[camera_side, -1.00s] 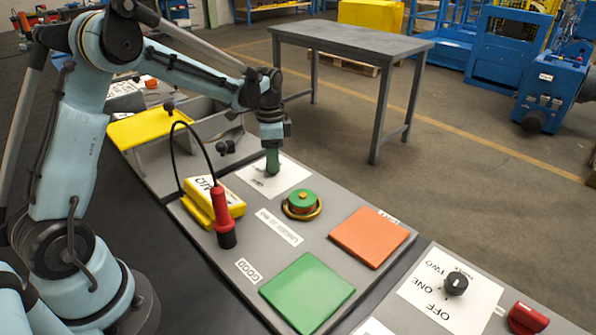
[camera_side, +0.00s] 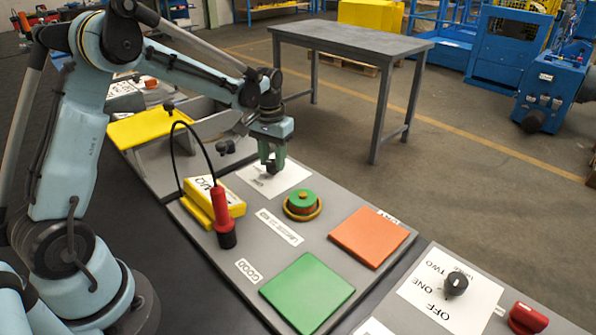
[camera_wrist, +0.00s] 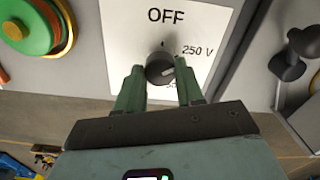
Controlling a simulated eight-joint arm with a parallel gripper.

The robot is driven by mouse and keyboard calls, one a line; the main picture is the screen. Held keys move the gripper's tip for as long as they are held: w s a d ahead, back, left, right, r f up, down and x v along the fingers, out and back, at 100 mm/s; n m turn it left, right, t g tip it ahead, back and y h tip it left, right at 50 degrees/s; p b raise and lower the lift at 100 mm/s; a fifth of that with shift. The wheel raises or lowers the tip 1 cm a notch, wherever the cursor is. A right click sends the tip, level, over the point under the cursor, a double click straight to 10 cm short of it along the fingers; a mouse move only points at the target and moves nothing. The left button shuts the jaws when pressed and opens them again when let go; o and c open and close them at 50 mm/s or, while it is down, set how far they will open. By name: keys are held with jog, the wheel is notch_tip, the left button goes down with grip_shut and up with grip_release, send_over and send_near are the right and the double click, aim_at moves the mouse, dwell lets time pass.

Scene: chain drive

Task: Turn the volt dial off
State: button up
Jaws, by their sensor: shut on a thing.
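The volt dial is a small dark round knob (camera_wrist: 158,70) on a white label plate (camera_wrist: 125,20). The plate reads OFF above the knob and 250 V to its right; a lower label is partly hidden by a finger. I cannot tell clearly which mark the knob points at. My gripper (camera_wrist: 159,80) has its two green fingers on either side of the knob, shut on it.
A green and yellow round button (camera_side: 302,204) is close by the dial. A yellow meter (camera_side: 212,200) with a red and black probe (camera_side: 224,215) and cable stands left. Orange (camera_side: 368,237) and green (camera_side: 307,292) pads lie nearer, and another dial (camera_side: 456,284) sits at the right.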

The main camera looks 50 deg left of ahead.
aim_at(273, 162)
jog(key=n, duration=0.5)
jog(key=shift+n, duration=0.3)
jog(key=n, duration=0.5)
jog(key=shift+n, duration=0.3)
jog(key=o, duration=1.1)
jog(key=shift+c, duration=0.2)
jog(key=shift+r, duration=0.1)
notch_tip(273, 162, up, 12)
